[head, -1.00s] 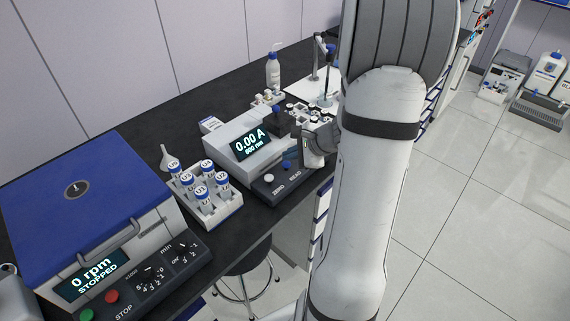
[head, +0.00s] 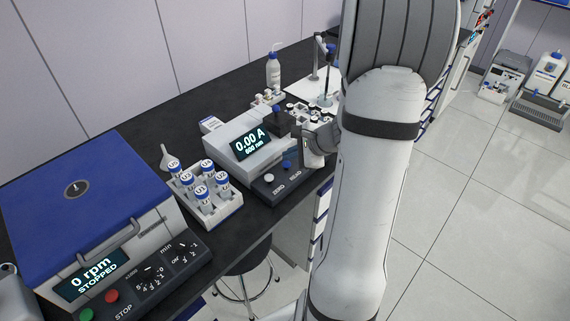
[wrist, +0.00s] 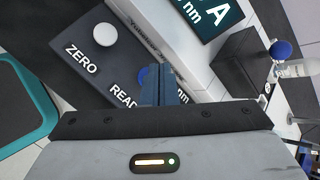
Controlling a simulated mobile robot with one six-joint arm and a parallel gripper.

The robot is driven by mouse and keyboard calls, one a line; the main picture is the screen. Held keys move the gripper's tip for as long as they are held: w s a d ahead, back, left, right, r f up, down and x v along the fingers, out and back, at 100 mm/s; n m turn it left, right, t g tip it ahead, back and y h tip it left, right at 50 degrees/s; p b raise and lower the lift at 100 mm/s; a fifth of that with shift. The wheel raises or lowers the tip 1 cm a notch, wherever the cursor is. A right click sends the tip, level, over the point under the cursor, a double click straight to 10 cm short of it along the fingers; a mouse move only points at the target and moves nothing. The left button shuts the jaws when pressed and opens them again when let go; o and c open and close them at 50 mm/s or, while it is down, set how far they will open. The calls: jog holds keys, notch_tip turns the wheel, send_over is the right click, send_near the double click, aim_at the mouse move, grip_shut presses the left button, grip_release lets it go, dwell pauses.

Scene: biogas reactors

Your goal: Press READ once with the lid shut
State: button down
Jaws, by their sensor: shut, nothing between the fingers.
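The photometer (head: 222,138) stands on the dark bench, and its display (head: 251,143) reads 0.00 A, 600 nm. Its front panel carries a white ZERO button (wrist: 105,34) and a blue READ button (wrist: 143,74). My gripper (wrist: 163,72) is shut and empty, with its fingertips right at the READ button, partly covering it in the wrist view. I cannot tell whether they touch it. In the head view my gripper (head: 291,153) is over the panel's right end. A dark block (wrist: 240,62), seemingly the sample lid, is beside the display; whether it is fully shut is unclear.
A rack (head: 213,210) of blue-capped tubes stands left of the photometer, with a centrifuge (head: 85,200) further left showing 0 rpm, STOPPED. A wash bottle (head: 273,72) and small items stand behind. My arm hides the bench's right part.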

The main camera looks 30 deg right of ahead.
aim_at(290, 164)
jog(key=shift+f+b, duration=0.4)
jog(key=shift+b, duration=0.1)
jog(key=shift+f+b, duration=0.85)
jog(key=shift+b, duration=0.05)
dwell(0.8)
jog(key=shift+r, duration=0.1)
dwell(0.4)
jog(key=shift+r+p, duration=0.95)
jog(key=shift+r, duration=0.25)
jog(key=shift+r, duration=0.15)
notch_tip(290, 164, up, 5)
jog(key=p, duration=0.3)
jog(key=shift+p, duration=0.35)
jog(key=shift+w, duration=0.1)
